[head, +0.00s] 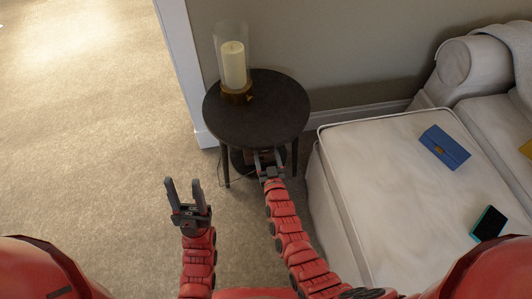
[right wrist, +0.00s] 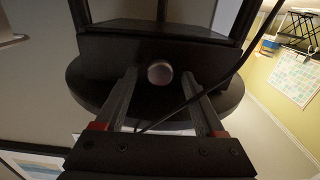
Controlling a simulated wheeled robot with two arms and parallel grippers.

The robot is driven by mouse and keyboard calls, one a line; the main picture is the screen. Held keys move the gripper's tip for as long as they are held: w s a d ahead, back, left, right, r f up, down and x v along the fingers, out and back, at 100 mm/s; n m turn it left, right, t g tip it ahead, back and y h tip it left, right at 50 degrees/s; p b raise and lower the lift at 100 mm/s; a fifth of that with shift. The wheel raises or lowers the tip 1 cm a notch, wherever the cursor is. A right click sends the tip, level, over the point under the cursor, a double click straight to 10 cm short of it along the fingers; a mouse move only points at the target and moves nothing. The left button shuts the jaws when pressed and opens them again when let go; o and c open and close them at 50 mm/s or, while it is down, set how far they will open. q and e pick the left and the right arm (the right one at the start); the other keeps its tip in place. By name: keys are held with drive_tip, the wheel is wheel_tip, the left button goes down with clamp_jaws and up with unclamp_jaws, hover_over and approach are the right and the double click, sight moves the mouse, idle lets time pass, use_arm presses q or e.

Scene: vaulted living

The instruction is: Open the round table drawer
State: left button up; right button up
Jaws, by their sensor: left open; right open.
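The dark round table (head: 255,110) stands by the wall. Its drawer is mostly hidden beneath the top in the head view. In the right wrist view, a dark drawer front (right wrist: 108,48) bears a round metallic knob (right wrist: 160,73). My right gripper (head: 267,156) is at the table's near edge, below the top. In the right wrist view its open fingers lie on either side of the knob, with visible gaps; I cannot tell whether they reach around it. My left gripper (head: 183,182) is open and empty over the carpet, left of the right arm.
A candle in a glass holder (head: 234,65) stands on the tabletop. The pale sofa (head: 375,170) is close to the right of my right arm, with a blue box (head: 444,147) and a dark teal-edged item (head: 488,224) on it. The carpet at left is clear.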

clamp_jaws()
idle(0.3)
idle(1.1)
